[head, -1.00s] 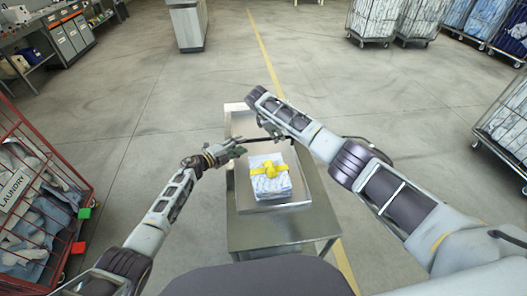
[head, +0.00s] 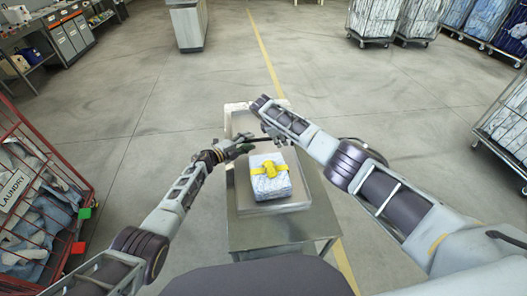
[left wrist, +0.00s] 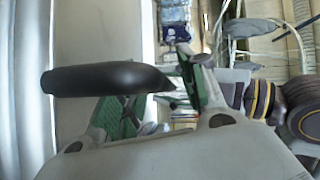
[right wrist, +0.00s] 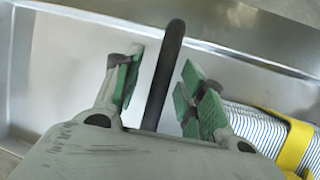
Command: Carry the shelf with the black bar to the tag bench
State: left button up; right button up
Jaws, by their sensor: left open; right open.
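The metal shelf (head: 290,208) lies on a steel cart top (head: 260,232) in front of me. It bears a blue-white striped bundle (head: 282,186) tied with a yellow band. Its black bar (head: 262,139) runs across the far side. My left gripper (head: 244,149) is open at the bar's left end; in the left wrist view the bar (left wrist: 105,78) shows close to its fingers. My right gripper (head: 270,132) is open at the bar's right part; in the right wrist view the bar (right wrist: 165,80) lies between the spread green pads. Whether the fingers touch it I cannot tell.
A red laundry cage (head: 35,190) stands close on the left. A grey counter (head: 188,25) stands far ahead, and a workbench with drawers (head: 65,35) is at the far left. Wheeled linen cages (head: 375,18) stand at the back right. The floor between is open, with a yellow line.

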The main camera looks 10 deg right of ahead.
pick_arm(q)
jog(key=shift+c, duration=0.3)
pick_arm(e)
jog(key=shift+c, duration=0.3)
pick_arm(q)
grip_shut()
pick_arm(e)
grip_shut()
jog(key=shift+r, duration=0.1)
